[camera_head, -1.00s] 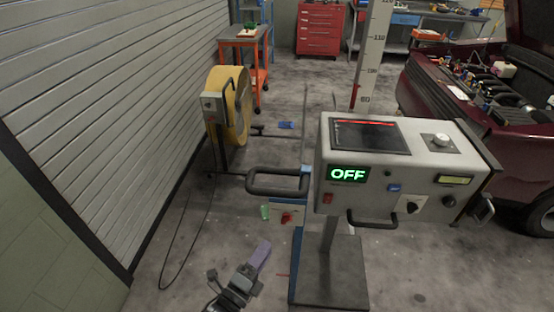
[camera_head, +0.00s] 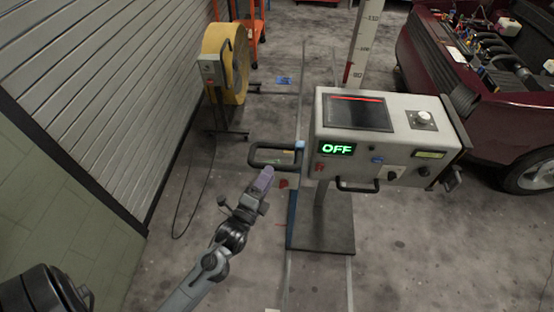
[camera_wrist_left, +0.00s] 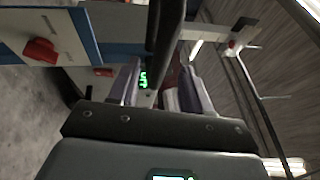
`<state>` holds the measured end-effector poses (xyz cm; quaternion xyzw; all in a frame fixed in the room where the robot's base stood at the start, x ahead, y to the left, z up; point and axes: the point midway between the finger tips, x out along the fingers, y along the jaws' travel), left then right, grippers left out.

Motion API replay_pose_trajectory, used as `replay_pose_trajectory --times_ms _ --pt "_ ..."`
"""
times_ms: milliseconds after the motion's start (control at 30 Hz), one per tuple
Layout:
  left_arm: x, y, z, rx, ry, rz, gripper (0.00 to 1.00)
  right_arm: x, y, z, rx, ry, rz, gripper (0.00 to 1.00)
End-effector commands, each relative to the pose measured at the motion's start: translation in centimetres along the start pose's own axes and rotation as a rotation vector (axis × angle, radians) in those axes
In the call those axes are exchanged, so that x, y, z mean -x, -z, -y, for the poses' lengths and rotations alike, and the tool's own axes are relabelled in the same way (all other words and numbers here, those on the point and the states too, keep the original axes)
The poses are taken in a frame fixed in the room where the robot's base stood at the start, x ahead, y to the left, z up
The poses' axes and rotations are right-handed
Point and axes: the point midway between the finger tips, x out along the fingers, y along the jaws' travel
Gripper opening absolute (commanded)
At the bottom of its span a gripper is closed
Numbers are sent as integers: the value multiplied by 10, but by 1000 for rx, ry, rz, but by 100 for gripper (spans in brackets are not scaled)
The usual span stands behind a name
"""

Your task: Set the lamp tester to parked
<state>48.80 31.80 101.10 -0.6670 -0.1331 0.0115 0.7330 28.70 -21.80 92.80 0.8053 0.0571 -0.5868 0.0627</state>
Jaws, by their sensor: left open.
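The lamp tester (camera_head: 335,112) is a grey box on a column beside a tall scale. Its green display (camera_head: 337,148) reads OFF. My left gripper (camera_head: 265,178) is open just below this handle. In the left wrist view a dark bar (camera_wrist_left: 168,45) runs up between and beyond the open fingers (camera_wrist_left: 160,92); contact cannot be told. A red knob (camera_wrist_left: 40,50) on a pale plate is left of them. My right gripper is out of view.
A dark red car (camera_head: 440,85) with an open engine bay stands at the right. A yellow reel (camera_head: 240,65) with a trailing cable stands by the shutter wall (camera_head: 110,90). Floor rails run under the tester base (camera_head: 322,232). The floor between the reel and the tester is mostly free.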

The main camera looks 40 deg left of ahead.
Motion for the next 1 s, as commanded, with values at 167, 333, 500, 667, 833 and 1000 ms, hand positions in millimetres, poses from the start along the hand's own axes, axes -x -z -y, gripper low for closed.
replay_pose_trajectory --times_ms 167,333,500,667,833,1000 --pt "-30 0 1 1 2 1 48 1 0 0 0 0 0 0" --pt "-51 0 1 1 2 1 48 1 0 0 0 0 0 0" --pt "-61 0 0 0 0 1 48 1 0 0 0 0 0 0" --pt "-64 0 1 0 0 0 48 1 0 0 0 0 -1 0" --pt "-64 0 0 0 0 0 48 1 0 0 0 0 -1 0" --pt "-64 0 0 0 0 0 25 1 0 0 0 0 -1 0"
